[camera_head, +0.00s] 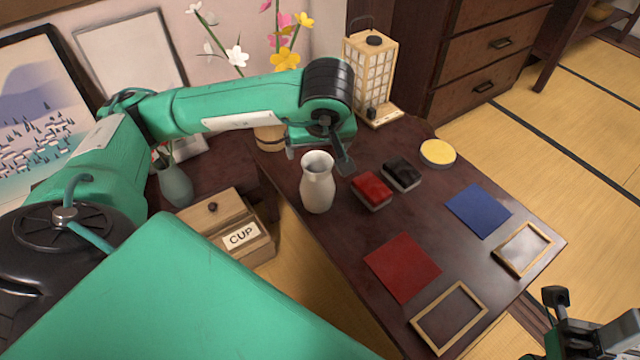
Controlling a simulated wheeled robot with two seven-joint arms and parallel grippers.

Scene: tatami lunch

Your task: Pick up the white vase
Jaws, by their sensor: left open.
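The white vase (317,188) stands upright on the dark wooden table (412,220), near its left edge. My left gripper (318,158) is just above and behind the vase's mouth, with its fingers spread to either side. It is open and holds nothing; I cannot tell whether a finger touches the vase. My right gripper (570,325) is at the lower right corner, partly cut off, away from the vase and beyond the table's edge. Its jaw opening is not clear.
Right of the vase are a red box (371,190), a black box (401,173) and a yellow round dish (438,153). A paper lantern (376,75) stands behind. Red and blue squares lie in front.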

